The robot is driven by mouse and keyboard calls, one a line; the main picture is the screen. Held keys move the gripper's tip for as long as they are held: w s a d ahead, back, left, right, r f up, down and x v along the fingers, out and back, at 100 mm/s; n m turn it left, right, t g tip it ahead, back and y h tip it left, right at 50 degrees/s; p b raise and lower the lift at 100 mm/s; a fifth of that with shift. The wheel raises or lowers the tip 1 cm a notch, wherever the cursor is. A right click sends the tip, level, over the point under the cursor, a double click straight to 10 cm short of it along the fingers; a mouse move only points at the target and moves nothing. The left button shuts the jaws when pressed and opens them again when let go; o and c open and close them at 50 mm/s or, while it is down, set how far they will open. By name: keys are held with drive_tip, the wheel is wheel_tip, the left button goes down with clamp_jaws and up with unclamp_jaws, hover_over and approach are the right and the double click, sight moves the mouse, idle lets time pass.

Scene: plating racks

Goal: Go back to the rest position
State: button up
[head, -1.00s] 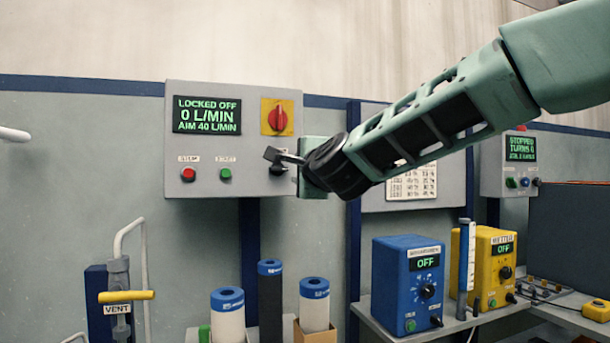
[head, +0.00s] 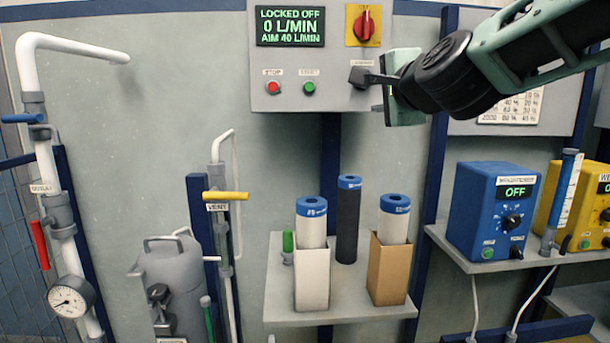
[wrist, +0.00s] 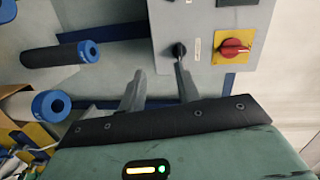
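My gripper (head: 372,78) is in front of the grey control panel (head: 262,92), by its lower right corner. In the wrist view my gripper (wrist: 158,88) shows two grey fingers standing apart with nothing between them. A small black knob on the panel (wrist: 179,50) lies near the tip of the right finger; I cannot tell whether they touch. The panel display (head: 290,26) reads "LOCKED OFF, 0 L/MIN, AIM 40 L/MIN". A red rotary switch on a yellow plate (head: 364,24) is above my gripper.
A blue power unit (head: 492,210) and a yellow one (head: 556,200) stand at right. White pipes (head: 80,43) with a red lever (head: 40,245), a yellow vent handle (head: 225,196) and a grey tank (head: 168,275) are at left.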

drive_tip(key=s+a+f+n+g+y+p, duration=0.45)
drive_tip(key=s+a+f+n+g, duration=0.55)
drive_tip(key=s+f+n, duration=0.4)
drive_tip(key=s+d+f+n+g+h+p, duration=0.2)
drive_tip(key=s+d+f+n+g, duration=0.1)
drive_tip(key=s, duration=0.7)
drive_tip(key=s+d+f+n+g+h+p, duration=0.3)
drive_tip(key=s+f+n, duration=0.2)
drive_tip(key=s, duration=0.5)
drive_tip(key=shift+s+d+f+n+g+h, duration=0.3)
drive_tip(key=shift+s+f+n+g+h, duration=0.1)
drive_tip(key=shift+n, duration=0.1)
